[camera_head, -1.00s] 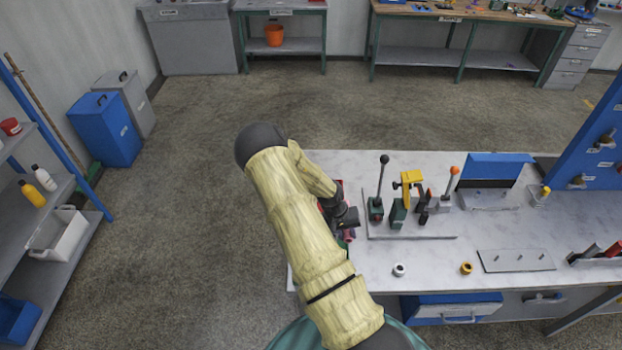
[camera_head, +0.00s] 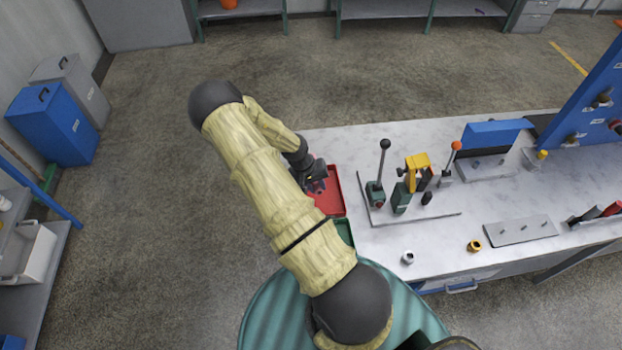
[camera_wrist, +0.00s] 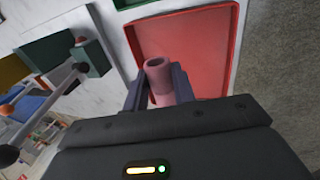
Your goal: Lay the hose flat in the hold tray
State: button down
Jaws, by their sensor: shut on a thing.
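A short pink hose (camera_wrist: 158,68) is held between the two fingers of my gripper (camera_wrist: 159,84) in the wrist view. Its open round end points up in that view, and its lower part is hidden by the fingers and the gripper body. Behind it lies a shallow red tray (camera_wrist: 205,40), empty where I see it. In the head view my gripper (camera_head: 316,182) is over the red tray (camera_head: 334,206) at the bench's left end. The hose is not clear there. I cannot tell whether it touches the tray floor.
A green tray (camera_head: 345,232) adjoins the red tray on its near side. A plate with upright levers and a yellow clamp (camera_head: 416,168) stands just right. Small rings (camera_head: 407,257) and a flat plate (camera_head: 520,230) lie farther right on the bench.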

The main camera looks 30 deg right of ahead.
jog(key=shift+s, duration=0.2)
jog(key=shift+f+b, duration=3.45)
jog(key=shift+f, duration=1.95)
jog(key=c, duration=1.1)
grip_release()
jog(key=shift+a, duration=0.1)
